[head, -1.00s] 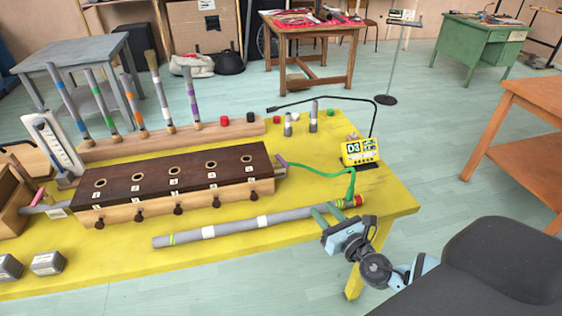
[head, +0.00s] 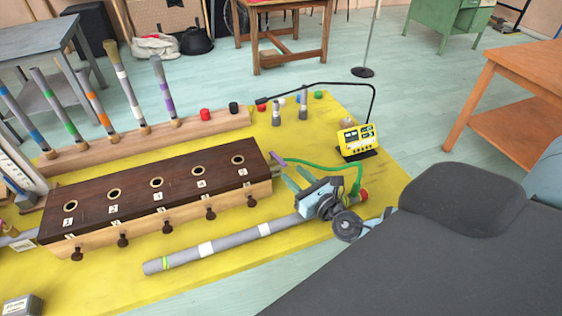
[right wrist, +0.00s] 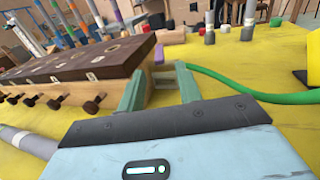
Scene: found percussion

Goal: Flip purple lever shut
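The purple lever (head: 277,158) sits at the right end of the long wooden box (head: 160,170), beside the end of the green hose (head: 325,164). In the right wrist view the purple lever (right wrist: 171,37) shows just beyond the fingertips, at the box's end. My right gripper (head: 297,178) is low over the yellow table, just right of the box end and nearer the camera than the lever. Its two green fingers are apart with nothing between them, as the right wrist view also shows (right wrist: 160,80). I cannot tell the lever's exact angle. My left gripper is not in view.
A grey tube (head: 235,237) lies along the table's front, partly behind my right gripper. A yellow meter (head: 356,140) stands to the right, under a thin black arm. Small grey cylinders (head: 277,115) stand behind the lever. Several banded tubes stand on a wooden rail (head: 150,140).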

